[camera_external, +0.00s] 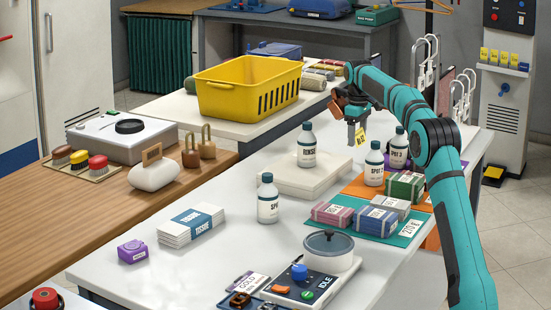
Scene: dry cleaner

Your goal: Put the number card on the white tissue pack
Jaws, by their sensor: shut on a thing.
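My gripper (354,127) is shut on a small yellow number card (361,138), which hangs at its tip with dark print too small to read fully. It is held in the air above the back right of the white table, near the bottles. The white tissue pack (176,237) lies flat at the table's left side, a stack with a blue label reading TISSUE. The gripper is well apart from the pack, to its right and farther back. Nothing lies on top of the pack.
A RINSE bottle (307,150) stands on a pale slab (283,178), with an SPOT bottle (268,205) in front, between gripper and pack. More bottles and bundled cloths (331,214) stand right. A purple box (132,252) sits left of the pack; a scale (322,287) stands in front.

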